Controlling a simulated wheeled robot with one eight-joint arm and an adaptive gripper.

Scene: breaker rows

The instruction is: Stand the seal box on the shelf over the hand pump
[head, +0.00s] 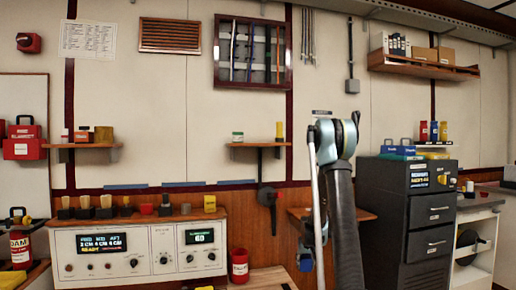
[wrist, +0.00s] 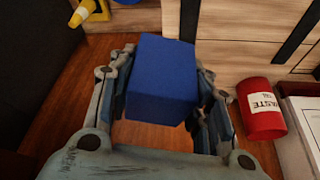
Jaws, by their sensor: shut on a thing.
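My gripper (wrist: 163,68) is shut on a plain blue box (wrist: 160,85), which I take to be the seal box, with a finger on each side of it. It is held above a brown wooden floor. A dark wall fixture with a lever (head: 268,196), perhaps the hand pump, is under the middle wall shelf (head: 250,145). That shelf bears a green-lidded jar (head: 238,137) at its left and a yellow bottle (head: 280,131) at its right, with bare room between.
A control console (head: 140,250) is at left, a dark drawer cabinet (head: 408,205) at right. Another shelf (head: 85,145) at left holds small boxes.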

